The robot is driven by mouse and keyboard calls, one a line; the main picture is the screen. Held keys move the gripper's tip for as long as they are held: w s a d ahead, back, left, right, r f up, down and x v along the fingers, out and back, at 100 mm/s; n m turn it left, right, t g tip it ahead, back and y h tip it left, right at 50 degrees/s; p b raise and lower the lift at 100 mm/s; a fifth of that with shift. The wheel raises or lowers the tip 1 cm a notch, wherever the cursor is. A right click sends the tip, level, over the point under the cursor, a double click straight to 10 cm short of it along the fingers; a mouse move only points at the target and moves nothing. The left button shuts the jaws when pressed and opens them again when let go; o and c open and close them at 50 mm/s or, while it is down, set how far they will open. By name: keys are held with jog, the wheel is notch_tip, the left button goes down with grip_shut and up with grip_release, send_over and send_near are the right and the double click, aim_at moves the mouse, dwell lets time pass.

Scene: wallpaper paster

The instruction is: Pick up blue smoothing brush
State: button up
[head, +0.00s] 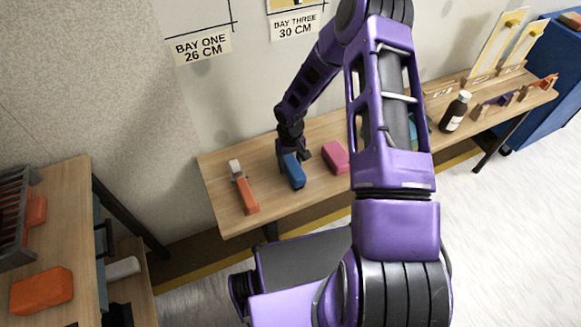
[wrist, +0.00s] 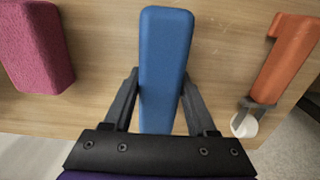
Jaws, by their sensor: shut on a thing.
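The blue smoothing brush (head: 293,171) is a long rounded blue block on the wooden bench (head: 222,177) in the head view. In the wrist view the blue brush (wrist: 164,60) lies between the two fingers of my gripper (wrist: 159,104). The fingers are shut on its sides, and its far end sticks out beyond them. In the head view my gripper (head: 292,153) is over the back end of the brush. I cannot tell whether the brush is touching the bench or just above it.
A pink block (head: 336,157) lies right of the brush, and an orange-handled tool (head: 245,194) lies left of it. A dark bottle (head: 454,112) stands farther right on the bench. A wall is behind. Another wooden bench (head: 66,190) with an orange block (head: 41,291) is at left.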

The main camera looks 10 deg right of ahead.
aim_at(290, 161)
grip_shut()
notch_tip(290, 161, up, 10)
jog(key=shift+r+p, duration=0.1)
jog(key=shift+p, duration=0.7)
